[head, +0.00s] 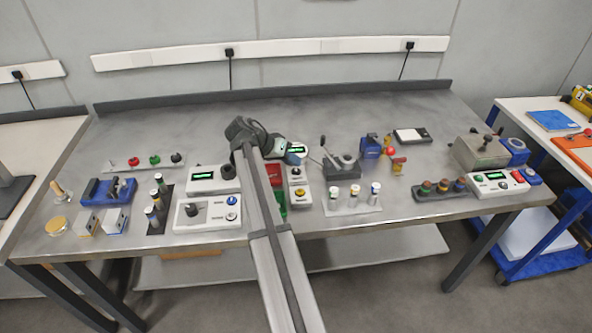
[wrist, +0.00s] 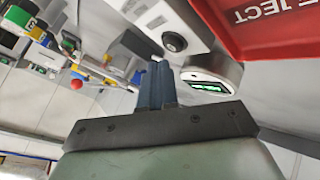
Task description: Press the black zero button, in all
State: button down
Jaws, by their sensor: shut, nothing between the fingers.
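A round black button (wrist: 174,42) sits on a white box in the wrist view, just past my fingertips. My gripper (wrist: 160,66) is shut and empty, its blue fingers together. I cannot tell whether the tips touch the box. A white device with a lit green display (wrist: 207,87) is right of the fingers. In the head view, my gripper (head: 284,150) hangs at the table's middle, beside that green display (head: 296,149). No zero label is readable.
A red bin marked "REJECT" (wrist: 275,25) is close at the upper right of the wrist view; in the head view the red bin (head: 275,174) is partly behind my arm. White dial boxes (head: 207,213) stand left, a grey lever device (head: 341,166) right. The table's back is clear.

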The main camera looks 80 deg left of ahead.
aim_at(293, 170)
jog(key=shift+f, duration=0.8)
dwell(0.9)
jog(key=shift+r, duration=0.8)
jog(key=shift+r, duration=2.5)
